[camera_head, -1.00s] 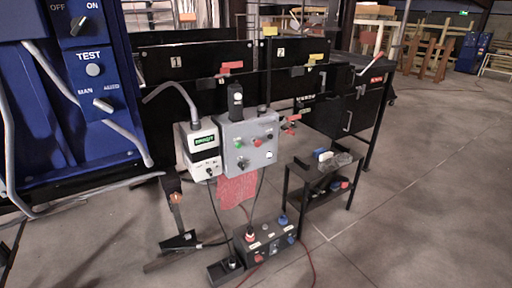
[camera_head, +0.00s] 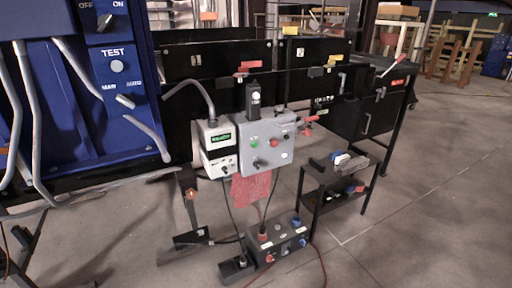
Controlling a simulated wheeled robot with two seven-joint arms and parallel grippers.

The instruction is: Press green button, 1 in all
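The green button (camera_head: 254,145) is a small round button at the upper left of the front of a grey control box (camera_head: 280,158). A red button (camera_head: 274,142) sits to its right, and a dark knob (camera_head: 258,163) is below. The box hangs on the front of the black conveyor frame, next to a white box (camera_head: 216,150) with a green display. Neither of my grippers shows in the head view.
A blue cabinet (camera_head: 65,110) with a TEST button and switches stands at the left. A black box with plugs (camera_head: 290,238) lies on the floor below. A small black shelf (camera_head: 340,185) stands at the right.

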